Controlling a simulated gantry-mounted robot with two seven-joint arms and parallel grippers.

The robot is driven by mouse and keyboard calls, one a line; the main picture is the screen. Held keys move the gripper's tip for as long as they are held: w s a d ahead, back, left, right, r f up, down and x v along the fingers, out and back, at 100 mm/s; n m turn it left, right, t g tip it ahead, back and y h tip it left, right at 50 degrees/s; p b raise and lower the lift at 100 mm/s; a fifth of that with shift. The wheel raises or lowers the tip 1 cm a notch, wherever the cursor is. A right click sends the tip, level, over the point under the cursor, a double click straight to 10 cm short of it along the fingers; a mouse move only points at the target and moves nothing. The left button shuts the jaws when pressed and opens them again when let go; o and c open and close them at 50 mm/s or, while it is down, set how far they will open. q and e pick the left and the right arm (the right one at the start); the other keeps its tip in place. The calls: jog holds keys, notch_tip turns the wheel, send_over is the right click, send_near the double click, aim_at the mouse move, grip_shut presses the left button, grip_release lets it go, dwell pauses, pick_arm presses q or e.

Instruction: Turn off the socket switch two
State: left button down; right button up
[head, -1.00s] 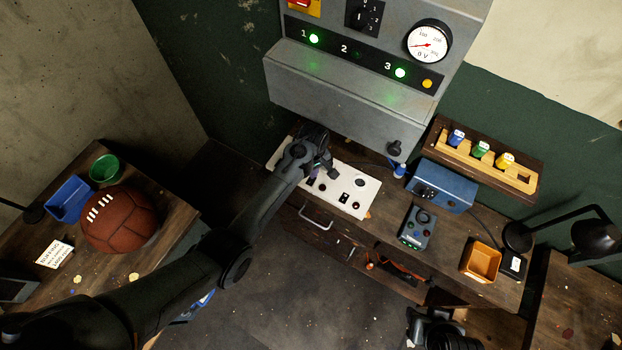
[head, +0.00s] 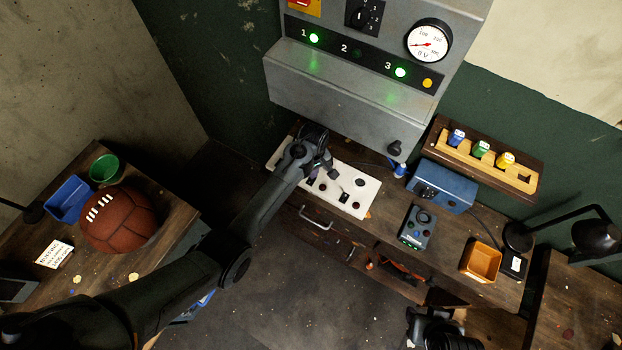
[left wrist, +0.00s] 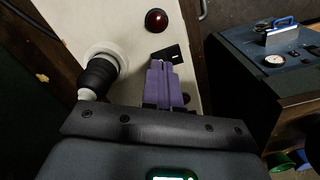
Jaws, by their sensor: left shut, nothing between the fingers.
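The white socket panel (head: 366,190) lies on the workbench below the grey cabinet, with several dark switches and round fittings on it. My left gripper (head: 333,178) is over its middle, shut and empty. In the left wrist view, its purple fingers (left wrist: 165,85) point at a small black rocker switch (left wrist: 168,54), touching or just short of it; I cannot tell which. A red round lamp (left wrist: 157,20) is beyond the switch, and a dark plug (left wrist: 98,75) is left of the fingers. On the cabinet, lamp 1 (head: 314,38) and lamp 3 (head: 400,72) glow green; lamp 2 (head: 357,54) is dark.
My right gripper (head: 436,330) is low at the bottom right. A blue box (head: 440,185), a grey handheld device (head: 418,227) and an orange tray (head: 481,260) are on the bench right of the panel. A brown ball (head: 118,218) is on the left table.

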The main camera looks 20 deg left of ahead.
pick_arm(q)
jog(key=shift+f+b, duration=0.5)
jog(key=shift+f, duration=0.35)
dwell(0.4)
notch_tip(320, 180, up, 2)
jog(key=p, duration=0.3)
jog(key=shift+r, duration=0.25)
notch_tip(320, 180, up, 5)
jog(key=p, duration=0.5)
jog(key=shift+f, duration=0.2)
